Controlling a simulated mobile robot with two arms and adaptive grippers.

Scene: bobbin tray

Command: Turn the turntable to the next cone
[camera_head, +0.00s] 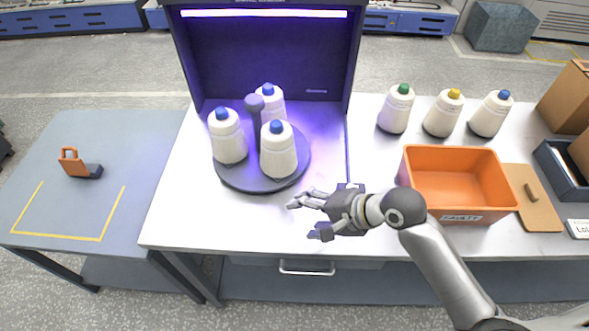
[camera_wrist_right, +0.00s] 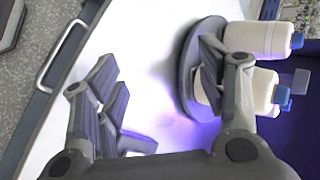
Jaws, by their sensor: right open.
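The turntable (camera_head: 240,183) is a dark round plate in front of the UV-lit booth. It bears three white cones with blue tops: one at left (camera_head: 228,137), one at front (camera_head: 278,152) and one at back (camera_head: 271,103). A grey post with a round knob (camera_head: 255,104) stands up among them. My right gripper (camera_head: 306,218) is open and empty over the white table, in front and to the right of the turntable, apart from it. In the right wrist view, the turntable's edge (camera_wrist_right: 186,62) and cones (camera_wrist_right: 255,40) show beyond one finger. My left gripper is not in view.
The booth (camera_head: 265,60) walls rise behind the turntable. The white table (camera_head: 190,215) is clear at front left.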

